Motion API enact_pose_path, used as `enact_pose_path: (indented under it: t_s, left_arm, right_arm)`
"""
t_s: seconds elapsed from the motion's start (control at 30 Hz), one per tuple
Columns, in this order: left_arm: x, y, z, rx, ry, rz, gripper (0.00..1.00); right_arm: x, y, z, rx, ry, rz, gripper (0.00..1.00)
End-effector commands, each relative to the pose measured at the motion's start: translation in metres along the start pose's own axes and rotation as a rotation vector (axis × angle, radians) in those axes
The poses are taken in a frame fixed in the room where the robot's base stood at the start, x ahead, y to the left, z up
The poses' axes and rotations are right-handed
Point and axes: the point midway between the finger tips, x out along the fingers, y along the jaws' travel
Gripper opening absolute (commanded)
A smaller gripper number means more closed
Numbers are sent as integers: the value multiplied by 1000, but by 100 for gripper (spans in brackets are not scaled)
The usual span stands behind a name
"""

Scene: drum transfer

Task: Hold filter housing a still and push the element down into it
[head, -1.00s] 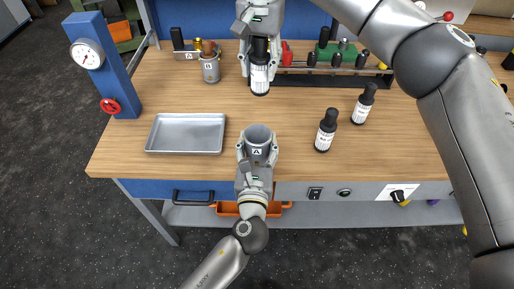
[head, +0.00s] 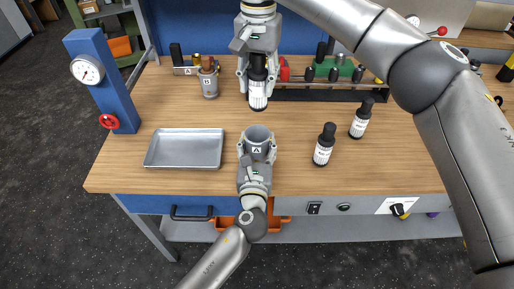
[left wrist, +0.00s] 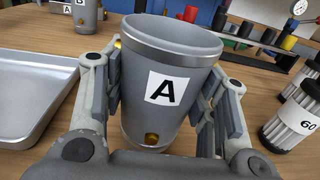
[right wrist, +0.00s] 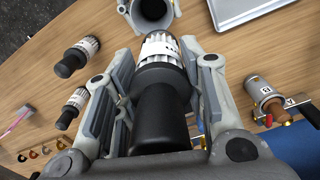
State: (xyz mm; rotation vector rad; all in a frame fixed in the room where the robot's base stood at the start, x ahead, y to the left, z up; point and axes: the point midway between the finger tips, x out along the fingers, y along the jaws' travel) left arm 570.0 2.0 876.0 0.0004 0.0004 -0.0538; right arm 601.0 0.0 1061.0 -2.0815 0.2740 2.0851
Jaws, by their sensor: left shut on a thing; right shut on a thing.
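Filter housing A (head: 257,138) is a grey open cup with an "A" label, upright near the table's front edge; it fills the left wrist view (left wrist: 172,85). My left gripper (head: 257,152) is shut around its sides. My right gripper (head: 258,82) is shut on a filter element (head: 258,93) with a black top and white pleated lower part. It holds the element upright, beyond the housing and apart from it. In the right wrist view the element (right wrist: 160,50) points toward the housing's open mouth (right wrist: 153,14). The element's label is partly hidden by the fingers.
Two more elements (head: 324,146) (head: 360,118) stand right of the housing. A metal tray (head: 185,149) lies to the left. Housing B (head: 209,80) stands at the back left. A blue post with gauge (head: 88,70) is at the left edge. A tool rack (head: 330,90) runs along the back.

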Motion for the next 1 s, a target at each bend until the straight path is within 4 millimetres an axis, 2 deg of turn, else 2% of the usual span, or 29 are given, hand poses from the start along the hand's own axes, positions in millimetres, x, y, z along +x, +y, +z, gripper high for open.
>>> enact_pose_path:
  t_s: [0.5,1.0]
  left_arm:
    - [29,-1,-3,-1,-3,-1,15]
    - [32,0,-4,-1,-3,-1,15]
  right_arm:
    - [0,0,0,0,0,0,13]
    - [0,0,0,0,0,0,13]
